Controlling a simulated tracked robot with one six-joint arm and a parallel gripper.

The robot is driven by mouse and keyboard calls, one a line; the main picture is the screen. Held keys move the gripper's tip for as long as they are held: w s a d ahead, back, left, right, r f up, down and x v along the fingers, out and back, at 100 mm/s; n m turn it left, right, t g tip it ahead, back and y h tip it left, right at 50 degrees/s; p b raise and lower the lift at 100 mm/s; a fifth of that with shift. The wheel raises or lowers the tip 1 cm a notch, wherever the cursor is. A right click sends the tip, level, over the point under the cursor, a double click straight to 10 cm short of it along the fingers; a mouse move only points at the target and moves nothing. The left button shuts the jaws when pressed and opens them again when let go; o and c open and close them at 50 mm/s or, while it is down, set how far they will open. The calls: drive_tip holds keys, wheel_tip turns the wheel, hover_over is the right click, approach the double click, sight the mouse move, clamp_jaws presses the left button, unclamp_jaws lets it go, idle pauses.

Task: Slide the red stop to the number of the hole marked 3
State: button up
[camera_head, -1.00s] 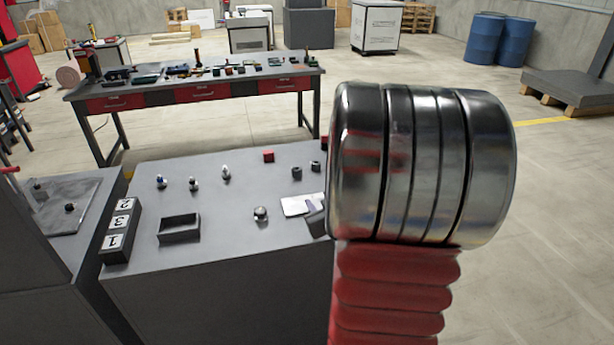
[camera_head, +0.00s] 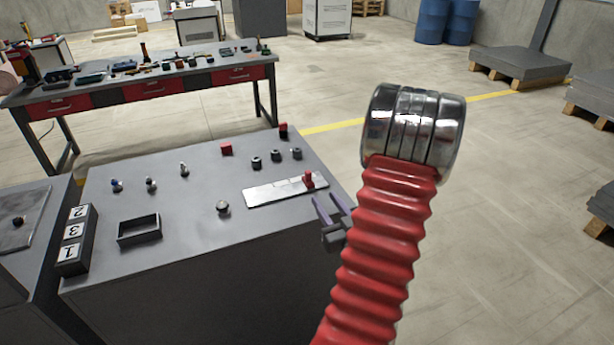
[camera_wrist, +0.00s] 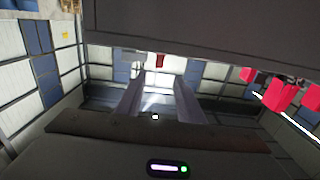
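The red stop (camera_head: 308,180) stands on a pale scale strip (camera_head: 272,192), near the strip's right end on the console top. I cannot read the strip's marks. A dark block (camera_head: 86,243) at the console's left edge carries white labels 2, 3 and 1; the label 3 (camera_head: 73,231) is the middle one. My gripper (camera_head: 333,207) is open and empty beside the console's right edge, apart from the stop and nearer the camera. In the wrist view my gripper (camera_wrist: 155,100) shows two spread fingers with nothing between them. A small red piece, likely the stop (camera_wrist: 160,62), shows beyond them.
The grey console top (camera_head: 190,215) holds a small open box (camera_head: 139,230), a round knob (camera_head: 222,208), several small pegs, dark knobs and red blocks (camera_head: 226,149). A workbench (camera_head: 150,85) with tools stands behind.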

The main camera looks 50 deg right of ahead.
sight(309, 177)
drive_tip(key=shift+w, duration=0.15)
drive_tip(key=x, duration=1.3)
drive_tip(key=shift+w+d, duration=0.15)
drive_tip(key=shift+w, duration=0.1)
drive_tip(key=shift+c, duration=0.2)
clamp_jaws()
